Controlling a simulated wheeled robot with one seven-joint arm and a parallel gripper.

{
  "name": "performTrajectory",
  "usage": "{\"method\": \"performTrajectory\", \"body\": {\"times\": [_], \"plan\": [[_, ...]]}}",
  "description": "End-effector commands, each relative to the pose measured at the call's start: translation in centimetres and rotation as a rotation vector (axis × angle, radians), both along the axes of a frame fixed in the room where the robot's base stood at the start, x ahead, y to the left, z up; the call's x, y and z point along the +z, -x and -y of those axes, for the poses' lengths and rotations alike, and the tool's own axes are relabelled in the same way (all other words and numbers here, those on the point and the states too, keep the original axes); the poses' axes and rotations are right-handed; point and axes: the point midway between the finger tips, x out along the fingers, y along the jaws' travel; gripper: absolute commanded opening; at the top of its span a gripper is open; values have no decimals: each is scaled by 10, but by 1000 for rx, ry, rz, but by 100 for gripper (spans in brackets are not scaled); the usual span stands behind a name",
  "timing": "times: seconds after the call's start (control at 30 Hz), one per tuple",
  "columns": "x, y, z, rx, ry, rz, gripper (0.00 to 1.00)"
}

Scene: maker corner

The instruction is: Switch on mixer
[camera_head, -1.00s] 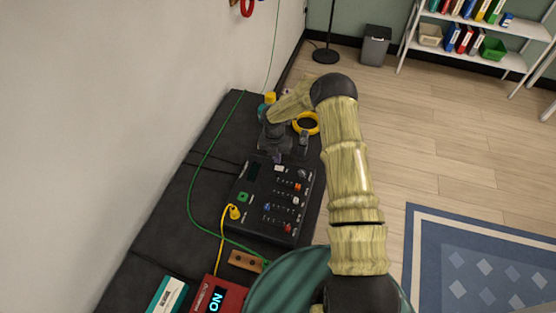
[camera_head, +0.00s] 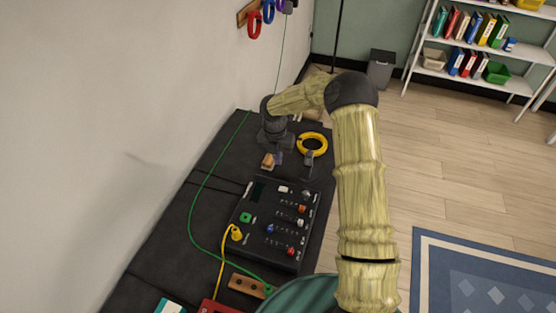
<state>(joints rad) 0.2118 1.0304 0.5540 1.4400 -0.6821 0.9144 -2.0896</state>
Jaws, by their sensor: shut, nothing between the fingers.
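The mixer appears to be the black control box (camera_head: 262,237) on the dark bench. It carries a dark display, a green square part, a white part near its far edge, and several coloured knobs or sliders. The display looks dark, and the labels are too small to read. My gripper (camera_head: 279,158) is shut and empty, pointing down beyond the mixer's far edge and apart from it. Its fingertips are small and hard to make out. My arm reaches in from the right and hides some of the bench's far end.
A small wooden piece (camera_head: 268,161) lies beside my gripper. A yellow ring (camera_head: 312,144) and a small dark upright object (camera_head: 308,160) are to its right. A green cable (camera_head: 191,204) and a yellow cable (camera_head: 222,250) run on the bench (camera_head: 166,240). The wall (camera_head: 90,130) borders the left.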

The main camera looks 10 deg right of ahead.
Motion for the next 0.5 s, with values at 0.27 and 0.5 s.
{"method": "performTrajectory", "body": {"times": [0.27, 0.5], "plan": [[-10, 1, 4, 4, 26, -13, 0], [-16, 3, 11, 5, 63, -33, 0]]}}
